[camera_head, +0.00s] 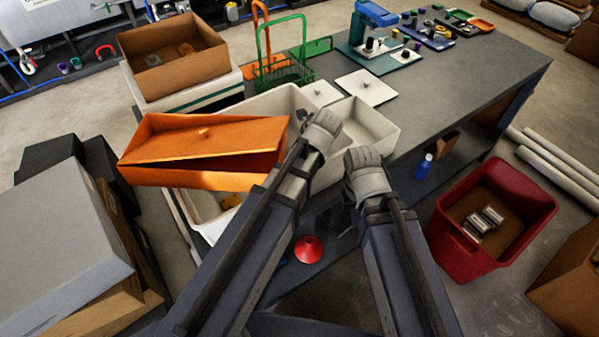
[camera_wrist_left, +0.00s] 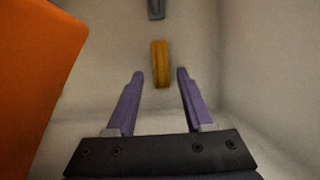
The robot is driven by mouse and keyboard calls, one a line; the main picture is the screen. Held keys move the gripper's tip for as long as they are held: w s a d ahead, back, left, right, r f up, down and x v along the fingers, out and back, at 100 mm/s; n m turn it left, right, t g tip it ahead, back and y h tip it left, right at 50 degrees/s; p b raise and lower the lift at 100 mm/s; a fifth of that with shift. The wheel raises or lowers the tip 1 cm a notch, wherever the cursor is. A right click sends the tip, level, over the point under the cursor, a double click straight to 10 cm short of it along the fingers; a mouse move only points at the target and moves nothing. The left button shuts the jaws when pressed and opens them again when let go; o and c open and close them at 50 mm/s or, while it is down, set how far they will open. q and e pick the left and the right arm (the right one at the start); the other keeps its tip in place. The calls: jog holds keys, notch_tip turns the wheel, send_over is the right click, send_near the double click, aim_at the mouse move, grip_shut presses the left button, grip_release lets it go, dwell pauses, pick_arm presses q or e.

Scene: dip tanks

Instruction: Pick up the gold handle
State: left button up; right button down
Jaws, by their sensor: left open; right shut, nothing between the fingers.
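The gold handle (camera_wrist_left: 160,63) shows in the left wrist view as a short, upright-looking yellow piece inside a pale-walled container. My left gripper (camera_wrist_left: 160,74) is open, with its purple fingers on either side of the handle in the picture; no contact shows. In the head view my left arm reaches over the white tank (camera_head: 262,100), and its fingers are hidden. A small yellow patch (camera_head: 231,200) shows in the white container below the orange box; I cannot tell whether it is the handle. My right gripper (camera_head: 343,218) is shut and empty, low beside the table.
An orange box (camera_head: 200,178) with a tilted lid lies over the tank, close on the left in the wrist view. A green basket (camera_head: 289,78) stands behind. A red bin (camera_head: 480,225) is at right. The grey tabletop (camera_head: 450,85) has free room.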

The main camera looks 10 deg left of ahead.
pick_arm(q)
jog(key=b+x, duration=0.3)
jog(key=x, duration=0.1)
jog(key=shift+f, duration=0.1)
jog(key=shift+c, duration=0.2)
grip_shut()
dwell(1.1)
